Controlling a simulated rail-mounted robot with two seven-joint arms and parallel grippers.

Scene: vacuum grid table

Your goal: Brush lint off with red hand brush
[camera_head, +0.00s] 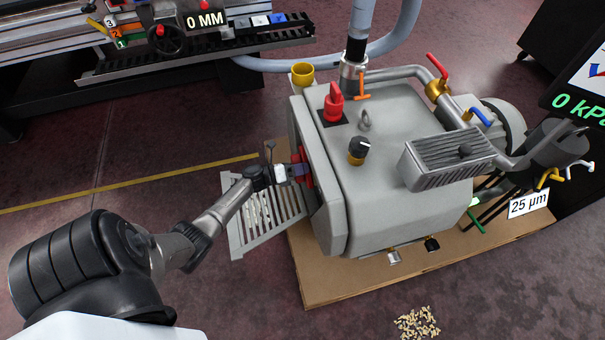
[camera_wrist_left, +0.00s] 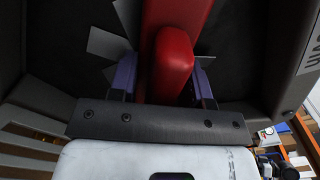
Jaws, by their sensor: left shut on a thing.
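My left gripper (camera_head: 297,172) is at the left side of the grey pump housing (camera_head: 400,135), shut on a red piece (camera_head: 305,167), apparently the hand brush. In the left wrist view its red handle (camera_wrist_left: 172,68) stands between the two purple fingers of the left gripper (camera_wrist_left: 165,82). The bristles are hidden. Flat grey scraps (camera_wrist_left: 108,45), which may be lint, lie on a dark surface (camera_wrist_left: 55,55) around the handle. In the head view, pale bits (camera_head: 258,207) lie on a slatted grey panel below my gripper. My right gripper is not in view.
The pump stands on a brown board (camera_head: 320,290). A red knob (camera_head: 334,103) and black knob (camera_head: 358,150) stick up from its top. A finned grey box (camera_head: 447,160) projects at right. Loose pale pieces (camera_head: 417,323) lie on the floor.

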